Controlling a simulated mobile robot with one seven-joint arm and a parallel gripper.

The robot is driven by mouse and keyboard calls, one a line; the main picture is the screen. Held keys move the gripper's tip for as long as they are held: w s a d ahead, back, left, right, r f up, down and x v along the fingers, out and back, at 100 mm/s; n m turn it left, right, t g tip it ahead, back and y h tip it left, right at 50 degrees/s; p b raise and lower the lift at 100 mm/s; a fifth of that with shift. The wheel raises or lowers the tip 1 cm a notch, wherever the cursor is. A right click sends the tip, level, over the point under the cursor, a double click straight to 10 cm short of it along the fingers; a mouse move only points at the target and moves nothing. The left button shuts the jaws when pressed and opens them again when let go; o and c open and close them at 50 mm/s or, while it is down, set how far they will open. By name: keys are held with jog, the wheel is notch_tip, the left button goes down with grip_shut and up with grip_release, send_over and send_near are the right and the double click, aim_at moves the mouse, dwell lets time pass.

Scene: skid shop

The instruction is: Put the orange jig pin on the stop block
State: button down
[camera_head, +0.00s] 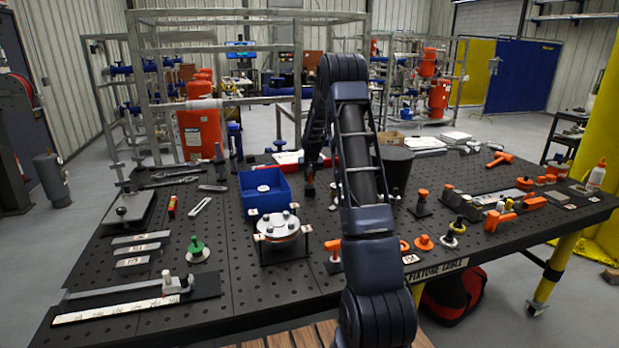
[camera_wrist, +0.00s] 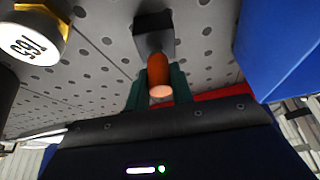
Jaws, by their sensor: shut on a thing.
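My gripper (camera_wrist: 158,92) is shut on the orange jig pin (camera_wrist: 158,70), which stands between its two dark green fingers in the wrist view. The pin's pale round end faces the camera. Its far end meets or overlaps a small dark block (camera_wrist: 153,36) on the perforated table; I cannot tell whether they touch or whether this is the stop block. In the head view my gripper (camera_head: 309,190) is low over the table, just right of the blue bin, and is small and partly hidden by my arm.
The blue bin (camera_head: 262,192) stands close to my gripper, also showing in the wrist view (camera_wrist: 285,50). A hex-shaped piece marked 165 (camera_wrist: 35,38) is on the other side. A round flanged fixture (camera_head: 279,228) stands nearer. A dark bucket (camera_head: 397,165) stands right of my arm.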

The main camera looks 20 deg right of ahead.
jog(key=shift+f, duration=0.15)
jog(key=c, duration=1.2)
grip_release()
jog(key=s+a+r, duration=0.2)
jog(key=s+r, duration=0.6)
jog(key=r, duration=0.2)
jog(key=s+a+r, duration=0.2)
jog(key=s+r, duration=0.6)
jog(key=r, duration=0.3)
jog(key=s+a+r, duration=0.2)
jog(key=s, duration=0.5)
jog(key=s+a+r, duration=0.2)
jog(key=s+r, duration=0.1)
jog(key=s, duration=0.5)
jog(key=s+a+f+n, duration=0.1)
jog(key=s, duration=1.2)
jog(key=s+a+f, duration=0.1)
jog(key=s+a, duration=0.1)
jog(key=s, duration=1.1)
jog(key=shift+f+n+y, duration=0.3)
jog(key=shift+f+n, duration=0.1)
